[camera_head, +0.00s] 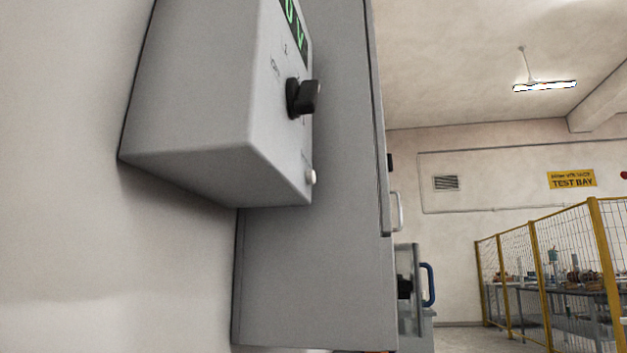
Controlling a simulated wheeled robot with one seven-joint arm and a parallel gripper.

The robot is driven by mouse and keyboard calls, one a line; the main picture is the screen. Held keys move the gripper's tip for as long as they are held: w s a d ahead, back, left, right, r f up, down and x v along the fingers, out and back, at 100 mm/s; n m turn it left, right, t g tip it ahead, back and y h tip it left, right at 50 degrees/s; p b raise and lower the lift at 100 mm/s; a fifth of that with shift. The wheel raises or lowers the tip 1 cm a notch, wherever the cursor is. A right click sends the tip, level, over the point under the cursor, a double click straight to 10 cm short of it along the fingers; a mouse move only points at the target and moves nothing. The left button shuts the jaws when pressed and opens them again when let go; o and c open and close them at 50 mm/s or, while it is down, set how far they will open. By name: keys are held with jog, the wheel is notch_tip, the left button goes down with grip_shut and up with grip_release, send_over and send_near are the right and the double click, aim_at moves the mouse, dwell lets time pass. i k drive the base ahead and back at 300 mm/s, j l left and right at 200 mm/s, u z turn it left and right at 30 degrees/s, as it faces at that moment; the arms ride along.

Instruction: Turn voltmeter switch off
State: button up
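A grey wall-mounted box (205,110), which looks like the voltmeter, fills the upper left, seen steeply from the side. Green digits glow on its dark display (294,25), cut off by the top edge. A black rotary switch knob (303,98) sticks out from its front face below the display. The small markings around the knob are too oblique to read, so I cannot tell its setting. A small pale round button or lamp (310,177) sits lower on the same face. My gripper is not in view.
A tall grey cabinet (310,280) with a handle (397,212) stands just behind the box. At the right, a yellow-framed mesh fence (540,265) encloses benches under a yellow test bay sign (571,179). The space in front of the knob looks clear.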

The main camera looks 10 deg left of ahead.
aim_at(302, 99)
jog(key=k+u, duration=0.35)
jog(key=k+j+u, duration=0.15)
jog(key=k+u, duration=0.15)
jog(key=i+l+u, duration=0.15)
jog(key=l+u, duration=1.05)
jog(key=l, duration=0.2)
